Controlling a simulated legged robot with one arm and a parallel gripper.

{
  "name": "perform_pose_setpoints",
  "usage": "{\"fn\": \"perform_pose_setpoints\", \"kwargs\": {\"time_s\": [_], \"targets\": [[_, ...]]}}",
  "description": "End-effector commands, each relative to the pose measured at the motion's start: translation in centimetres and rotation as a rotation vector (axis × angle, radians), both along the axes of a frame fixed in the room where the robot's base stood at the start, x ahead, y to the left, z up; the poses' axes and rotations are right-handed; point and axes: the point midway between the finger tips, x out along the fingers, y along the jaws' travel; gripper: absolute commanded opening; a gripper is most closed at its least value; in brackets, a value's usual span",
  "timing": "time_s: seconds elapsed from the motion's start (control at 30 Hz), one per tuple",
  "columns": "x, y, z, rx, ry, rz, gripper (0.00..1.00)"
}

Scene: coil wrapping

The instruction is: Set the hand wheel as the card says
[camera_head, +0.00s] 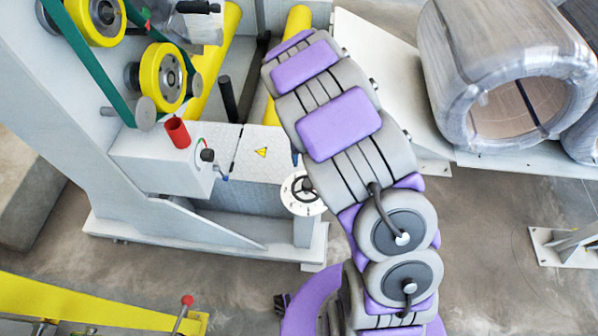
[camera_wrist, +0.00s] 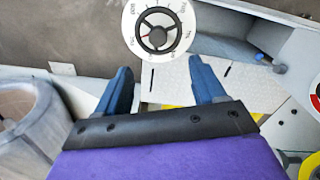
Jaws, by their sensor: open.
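The hand wheel (camera_wrist: 155,37) is dark, with a round rim and spokes, in front of a white dial plate (camera_wrist: 133,38) with printed numbers too blurred to read. In the head view the wheel (camera_head: 303,188) sits on its dial at the machine's front corner, partly beside my arm. My gripper (camera_wrist: 160,70) is open, with two blue fingers apart and nothing between them. In the wrist view the wheel lies beyond the fingertips, close to midway between them, apart from both. My arm hides most of the gripper in the head view. I cannot make out a card.
The grey machine carries a red cylinder (camera_head: 177,132), a black post (camera_head: 228,98) and yellow rollers (camera_head: 163,77). A wrapped coil (camera_head: 505,72) lies at the upper right. A yellow beam (camera_head: 85,305) crosses the lower left. Bare floor lies right of my arm.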

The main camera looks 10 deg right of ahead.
Motion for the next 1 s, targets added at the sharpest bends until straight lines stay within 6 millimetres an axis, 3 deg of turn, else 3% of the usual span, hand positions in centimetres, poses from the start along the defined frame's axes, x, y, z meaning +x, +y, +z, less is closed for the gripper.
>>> {"fn": "perform_pose_setpoints", "kwargs": {"time_s": [0.37,0.63,1.0], "targets": [[0.6,-0.4,-3.9,0.008,-0.003,0.007,0.69],[0.6,0.5,-9.3,-0.003,-0.002,0.009,0.69],[0.6,-0.3,-16.2,0.007,-0.002,0.008,0.69]]}}
